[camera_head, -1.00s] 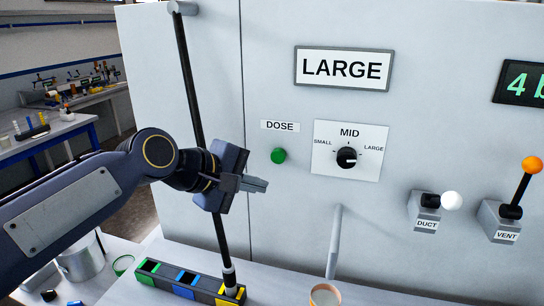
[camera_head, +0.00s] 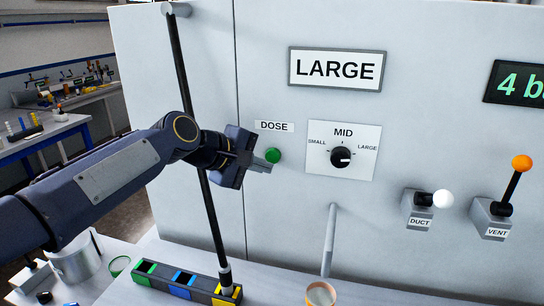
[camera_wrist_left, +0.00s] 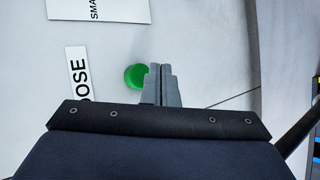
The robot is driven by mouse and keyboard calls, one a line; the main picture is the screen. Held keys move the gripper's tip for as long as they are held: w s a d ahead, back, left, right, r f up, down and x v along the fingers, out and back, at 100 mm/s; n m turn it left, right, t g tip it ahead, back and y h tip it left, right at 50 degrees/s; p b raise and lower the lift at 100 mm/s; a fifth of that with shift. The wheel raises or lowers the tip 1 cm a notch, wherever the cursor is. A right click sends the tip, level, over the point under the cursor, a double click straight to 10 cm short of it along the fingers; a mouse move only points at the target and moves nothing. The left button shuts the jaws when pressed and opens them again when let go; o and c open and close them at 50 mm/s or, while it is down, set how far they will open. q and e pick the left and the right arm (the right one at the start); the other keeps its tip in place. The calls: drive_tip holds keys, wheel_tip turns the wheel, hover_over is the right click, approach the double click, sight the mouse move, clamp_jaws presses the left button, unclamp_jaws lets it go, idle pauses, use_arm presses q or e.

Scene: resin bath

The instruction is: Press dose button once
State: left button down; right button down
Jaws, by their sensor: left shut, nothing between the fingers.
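The green dose button (camera_head: 273,155) sits on the pale panel under the DOSE label (camera_head: 274,126). My left gripper (camera_head: 266,166) is shut and empty, its fingertips just left of and slightly below the button in the head view. In the left wrist view the shut fingers (camera_wrist_left: 160,82) overlap the edge of the green button (camera_wrist_left: 134,76), which shows beside them. I cannot tell whether the tips touch the panel or the button. My right gripper is not in view.
A size dial (camera_head: 341,156) marked SMALL, MID and LARGE is right of the button, below a LARGE sign (camera_head: 337,68). DUCT (camera_head: 441,199) and VENT (camera_head: 521,163) levers stand further right. A black rod (camera_head: 188,110) runs down behind my left arm to a divided tray (camera_head: 149,281).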

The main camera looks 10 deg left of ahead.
sight(275, 162)
use_arm(q)
drive_tip(key=shift+w, duration=0.65)
drive_tip(key=shift+w, duration=0.15)
idle(1.5)
drive_tip(key=shift+w+p, duration=0.3)
drive_tip(key=shift+w, duration=0.45)
idle(0.7)
drive_tip(key=shift+s, duration=0.1)
idle(0.3)
drive_tip(key=shift+s, duration=0.8)
